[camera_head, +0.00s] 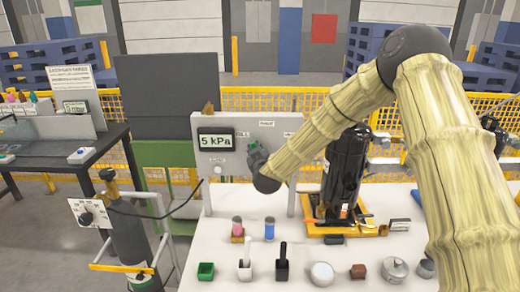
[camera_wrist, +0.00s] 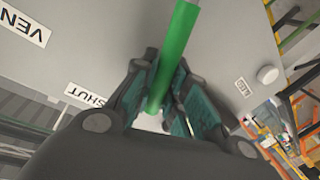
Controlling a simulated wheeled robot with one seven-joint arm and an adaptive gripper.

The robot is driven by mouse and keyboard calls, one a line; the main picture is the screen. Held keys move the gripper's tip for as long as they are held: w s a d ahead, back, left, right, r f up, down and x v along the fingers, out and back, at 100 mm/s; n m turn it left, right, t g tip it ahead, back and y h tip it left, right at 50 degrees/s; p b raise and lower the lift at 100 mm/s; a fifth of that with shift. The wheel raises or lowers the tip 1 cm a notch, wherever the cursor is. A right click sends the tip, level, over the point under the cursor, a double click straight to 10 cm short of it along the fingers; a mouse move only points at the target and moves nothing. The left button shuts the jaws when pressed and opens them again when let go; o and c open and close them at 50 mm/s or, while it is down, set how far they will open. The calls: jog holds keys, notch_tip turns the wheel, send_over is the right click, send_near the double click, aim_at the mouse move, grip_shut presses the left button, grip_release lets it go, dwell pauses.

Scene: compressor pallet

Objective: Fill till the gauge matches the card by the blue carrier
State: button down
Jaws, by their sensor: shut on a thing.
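The gauge (camera_head: 215,141) on the grey panel (camera_head: 234,178) reads 5 kPa. My gripper (camera_head: 256,152) is at the panel, right of the gauge. In the wrist view, my gripper (camera_wrist: 168,97) is shut on a green lever (camera_wrist: 175,50), with a finger on each side. Labels reading VENT (camera_wrist: 26,24) and SHUT (camera_wrist: 86,95) are on the panel, with a smaller label (camera_wrist: 243,88) at right. A blue capped cylinder (camera_head: 269,229) stands on the white table. I cannot make out a card beside it or identify a blue carrier.
A black tank (camera_head: 343,178) stands in a yellow carrier (camera_head: 327,229) right of the panel, near a small card (camera_head: 399,224) too small to read. A gas cylinder (camera_head: 130,235) stands left of the table.

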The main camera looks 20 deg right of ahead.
jog(key=shift+w+a+f+n+g+h, duration=0.2)
jog(key=shift+a+f+n, duration=0.45)
jog(key=shift+n, duration=0.35)
jog(key=shift+w+a+f+n+g+h, duration=0.2)
jog(key=shift+a+f+n, duration=0.2)
jog(key=shift+a+n, duration=0.5)
jog(key=shift+d+f, duration=0.1)
jog(key=shift+f, duration=0.05)
jog(key=c, duration=1.4)
grip_release()
jog(key=v, duration=1.2)
